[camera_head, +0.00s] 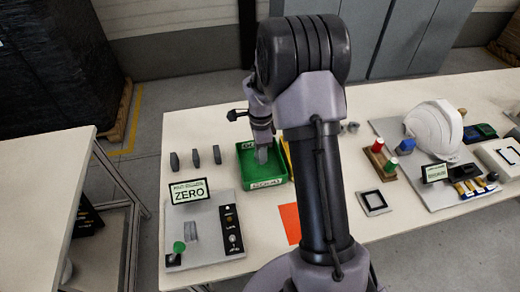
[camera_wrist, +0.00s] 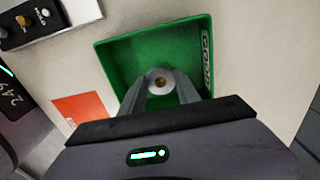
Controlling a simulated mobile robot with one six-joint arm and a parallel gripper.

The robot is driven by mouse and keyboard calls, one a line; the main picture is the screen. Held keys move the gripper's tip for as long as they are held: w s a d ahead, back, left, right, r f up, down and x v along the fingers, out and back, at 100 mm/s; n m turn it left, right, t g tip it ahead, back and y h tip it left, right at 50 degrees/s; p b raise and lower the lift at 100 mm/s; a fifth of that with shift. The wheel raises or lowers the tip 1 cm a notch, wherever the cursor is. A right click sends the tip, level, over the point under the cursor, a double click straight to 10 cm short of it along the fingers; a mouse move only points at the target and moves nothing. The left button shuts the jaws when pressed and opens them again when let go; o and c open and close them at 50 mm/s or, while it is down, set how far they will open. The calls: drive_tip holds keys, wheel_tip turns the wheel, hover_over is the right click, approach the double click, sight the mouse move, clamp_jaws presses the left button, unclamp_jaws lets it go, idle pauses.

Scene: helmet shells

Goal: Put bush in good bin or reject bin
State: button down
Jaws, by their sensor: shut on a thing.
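The green bin (camera_head: 264,182), labelled GOOD, stands on the table left of my arm, and it fills the middle of the wrist view (camera_wrist: 118,62). The bush (camera_wrist: 161,80) is a grey ring with a brownish hole. It sits between my fingertips, over the green bin's inside. My gripper (camera_wrist: 161,92) is shut on it; in the head view my gripper (camera_head: 262,155) points down into the bin. I cannot tell whether the bush touches the bin floor. A yellow edge (camera_head: 286,150) shows right of the green bin, mostly hidden by my arm.
A gauge station with a ZERO display (camera_head: 188,191) stands at front left. Several grey blocks (camera_head: 195,157) stand behind it. An orange sheet (camera_head: 290,222) lies in front of the bin. A white helmet (camera_head: 434,128) and fixtures are at right.

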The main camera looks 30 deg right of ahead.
drive_tip(key=shift+f+b, duration=0.75)
drive_tip(key=shift+f, duration=0.95)
drive_tip(key=shift+f+b, duration=0.4)
drive_tip(key=shift+f, duration=0.1)
drive_tip(key=c, duration=0.8)
unclamp_jaws()
wheel_tip(320, 180, up, 18)
drive_tip(key=p, duration=0.6)
drive_tip(key=shift+f, duration=0.2)
drive_tip(key=shift+f, duration=0.1)
